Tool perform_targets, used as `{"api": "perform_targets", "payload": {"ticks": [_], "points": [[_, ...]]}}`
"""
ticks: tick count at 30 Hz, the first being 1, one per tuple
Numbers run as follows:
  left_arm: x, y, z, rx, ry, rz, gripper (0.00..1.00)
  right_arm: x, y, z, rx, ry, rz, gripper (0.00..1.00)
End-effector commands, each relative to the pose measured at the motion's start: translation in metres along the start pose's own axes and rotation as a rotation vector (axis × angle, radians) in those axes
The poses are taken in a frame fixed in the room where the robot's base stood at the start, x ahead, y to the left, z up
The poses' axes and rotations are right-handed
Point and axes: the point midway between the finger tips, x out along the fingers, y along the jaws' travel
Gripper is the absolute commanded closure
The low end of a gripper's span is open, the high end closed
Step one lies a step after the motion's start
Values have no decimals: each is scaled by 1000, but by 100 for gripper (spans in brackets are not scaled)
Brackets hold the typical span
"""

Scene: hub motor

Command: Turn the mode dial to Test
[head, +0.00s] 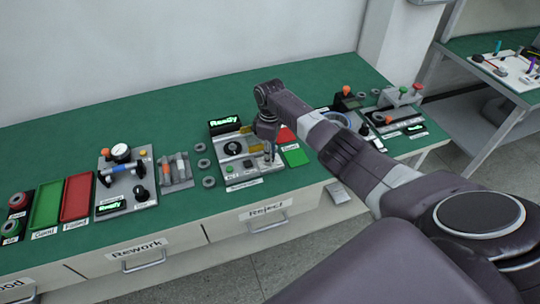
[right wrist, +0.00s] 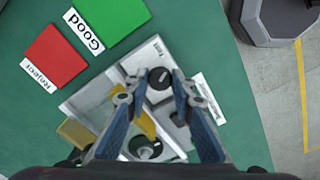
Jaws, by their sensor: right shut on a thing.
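The test panel (head: 228,170) sits on the green bench, with a lit "Ready" display (head: 225,121) at its back. In the right wrist view a black dial (right wrist: 158,78) stands on the panel's light plate (right wrist: 90,98). My right gripper (right wrist: 160,84) has its fingertips on both sides of this dial and is shut on it. In the head view the right gripper (head: 269,150) is over the panel's right side and hides the dial. My left gripper is not in view.
A red Reject pad (right wrist: 55,57) and a green Good pad (right wrist: 110,20) lie beside the panel. Another black knob (right wrist: 150,148) is close to the gripper. Several grey rings (head: 204,163) and a gauge fixture (head: 120,153) stand left of the panel.

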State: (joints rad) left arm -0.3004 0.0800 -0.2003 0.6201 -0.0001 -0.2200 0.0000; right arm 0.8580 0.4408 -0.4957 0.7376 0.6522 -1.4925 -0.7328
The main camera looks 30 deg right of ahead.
Motion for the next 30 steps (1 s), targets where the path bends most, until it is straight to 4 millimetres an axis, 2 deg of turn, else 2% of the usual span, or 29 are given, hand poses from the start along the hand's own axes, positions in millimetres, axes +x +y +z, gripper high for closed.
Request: {"api": "perform_targets", "payload": {"ticks": [12, 30], "points": [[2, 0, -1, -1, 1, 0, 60, -2, 2, -2, -214, 5, 5, 100], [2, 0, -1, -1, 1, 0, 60, -3, 2, -2, -253, 4, 6, 100]]}}
